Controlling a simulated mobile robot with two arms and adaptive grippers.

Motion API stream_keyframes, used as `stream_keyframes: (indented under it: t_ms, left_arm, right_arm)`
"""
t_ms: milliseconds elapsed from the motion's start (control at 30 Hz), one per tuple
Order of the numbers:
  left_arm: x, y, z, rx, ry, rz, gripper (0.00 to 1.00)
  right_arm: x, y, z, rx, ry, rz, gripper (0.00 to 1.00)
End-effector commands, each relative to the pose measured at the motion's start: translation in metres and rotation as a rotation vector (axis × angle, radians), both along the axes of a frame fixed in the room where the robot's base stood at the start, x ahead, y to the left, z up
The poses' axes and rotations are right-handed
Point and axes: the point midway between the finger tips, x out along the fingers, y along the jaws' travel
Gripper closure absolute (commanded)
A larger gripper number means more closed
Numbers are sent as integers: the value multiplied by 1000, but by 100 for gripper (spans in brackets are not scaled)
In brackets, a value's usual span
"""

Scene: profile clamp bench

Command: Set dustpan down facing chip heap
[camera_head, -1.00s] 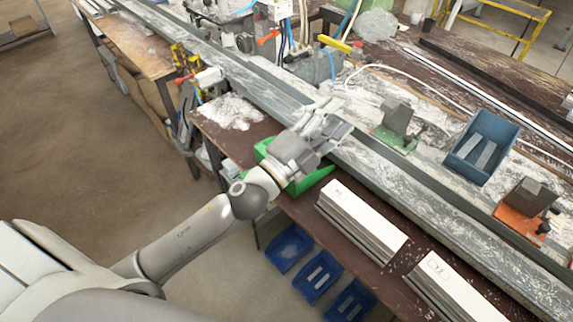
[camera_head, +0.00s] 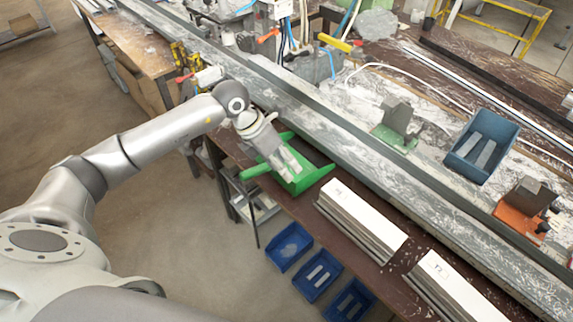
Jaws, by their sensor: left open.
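The green dustpan (camera_head: 316,177) lies on the front strip of the brown bench, left of the stacked white profiles. Its handle (camera_head: 254,172) points left toward the bench edge. My left gripper (camera_head: 291,171) is open and reaches down over the dustpan, hiding part of it. I cannot tell whether the fingers touch it. The patch of white chips at the bench's left end is largely hidden behind my left arm. Which way the pan's mouth faces is hard to tell. My right gripper is not in view.
A long grey rail (camera_head: 350,165) runs diagonally behind the dustpan. White profile stacks (camera_head: 360,222) stand to the right. Green (camera_head: 395,130) and orange (camera_head: 524,207) clamps and a blue bin (camera_head: 481,147) are beyond the rail. Blue bins (camera_head: 318,276) sit below the bench edge.

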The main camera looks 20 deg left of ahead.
Motion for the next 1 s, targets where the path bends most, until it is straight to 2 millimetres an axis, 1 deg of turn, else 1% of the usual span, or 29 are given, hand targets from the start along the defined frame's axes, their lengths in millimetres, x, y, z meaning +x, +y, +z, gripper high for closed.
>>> stream_keyframes:
  t_ms: [33, 100, 200, 300, 433, 767, 867, 1000]
  left_arm:
    - [2, 21, 0, 71, 12, 12, 54]
    - [2, 47, 0, 157, 35, 29, 54]
    - [2, 75, 1, 249, 59, 51, 54]
    - [0, 93, 3, 306, 76, 68, 54]
    - [0, 101, 4, 335, 86, 76, 54]
    - [-1, 102, 4, 335, 87, 76, 54]
    - [0, 101, 1, 334, 87, 76, 54]
    - [0, 101, -8, 334, 88, 75, 54]
  right_arm:
    - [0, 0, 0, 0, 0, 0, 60]
    - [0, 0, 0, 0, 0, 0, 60]
    - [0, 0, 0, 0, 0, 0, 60]
    - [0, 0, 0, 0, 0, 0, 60]
    - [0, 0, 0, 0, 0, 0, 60]
    - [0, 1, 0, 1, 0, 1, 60]
    - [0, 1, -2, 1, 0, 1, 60]
    - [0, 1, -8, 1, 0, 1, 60]
